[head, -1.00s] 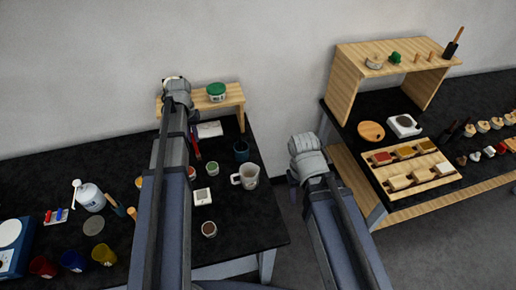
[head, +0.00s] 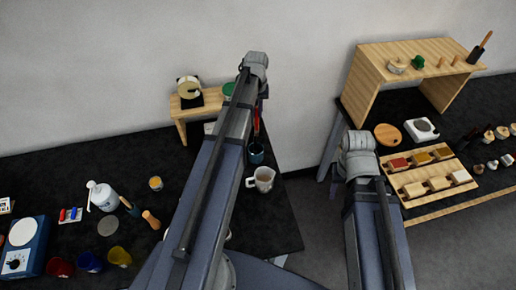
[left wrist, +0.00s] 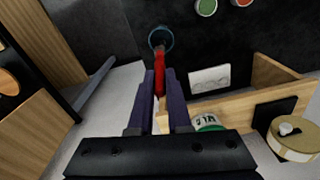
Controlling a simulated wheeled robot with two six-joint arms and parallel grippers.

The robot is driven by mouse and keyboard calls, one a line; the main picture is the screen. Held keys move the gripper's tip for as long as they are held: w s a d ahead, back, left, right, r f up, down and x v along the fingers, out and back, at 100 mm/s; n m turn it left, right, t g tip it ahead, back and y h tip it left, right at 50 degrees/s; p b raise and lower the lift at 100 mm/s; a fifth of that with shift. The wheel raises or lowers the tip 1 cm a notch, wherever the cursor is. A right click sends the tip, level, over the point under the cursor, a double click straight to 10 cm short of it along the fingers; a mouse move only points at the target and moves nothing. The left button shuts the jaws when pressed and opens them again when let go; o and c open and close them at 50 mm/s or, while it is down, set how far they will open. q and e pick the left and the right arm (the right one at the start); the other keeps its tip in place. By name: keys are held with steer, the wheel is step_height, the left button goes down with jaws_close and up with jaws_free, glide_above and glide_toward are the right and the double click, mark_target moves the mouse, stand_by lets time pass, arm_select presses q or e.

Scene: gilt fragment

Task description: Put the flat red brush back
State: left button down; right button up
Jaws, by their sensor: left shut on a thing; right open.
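My left gripper (left wrist: 160,76) is shut on the flat red brush (left wrist: 160,72). In the left wrist view the brush points away from the fingers, and its far end overlaps the dark blue cup (left wrist: 161,38). I cannot tell whether that end is inside the cup or above it. In the head view the red brush (head: 257,122) shows just behind the cup (head: 256,153), beside my left arm. My left fingers are hidden there behind the wrist. My right gripper (head: 357,143) is open and empty, between the two tables; its fingers are hardly visible.
A glass mug (head: 263,180) stands just in front of the cup. A small wooden shelf (head: 180,128) with a green-lidded tub (left wrist: 207,123) and a tape roll (left wrist: 297,146) is close to the left gripper. A wooden rack (head: 365,85) stands on the right table.

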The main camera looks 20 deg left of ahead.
mark_target(256, 130)
arm_select(q)
step_height(256, 130, down, 17)
steer(key=b, duration=1.6)
steer(key=shift+f, duration=0.15)
steer(key=shift+f+b, duration=0.15)
steer(key=shift+b, duration=0.2)
steer(key=c, duration=0.9)
jaws_free()
steer(key=shift+o, duration=0.2)
steer(key=r+p, duration=1.2)
steer(key=shift+s+r+p, duration=0.2)
steer(key=shift+r+p, duration=0.1)
steer(key=s+d+m, duration=0.4)
steer(key=s+d, duration=0.6)
steer(key=d, duration=0.2)
steer(key=s+d+m+y, duration=0.1)
steer(key=s+d+m, duration=0.3)
steer(key=s+d, duration=0.5)
steer(key=d, duration=0.3)
steer(key=shift+s+d+m+g, duration=0.25)
steer(key=shift+s+m+g, duration=0.05)
steer(key=shift+s+m, duration=0.1)
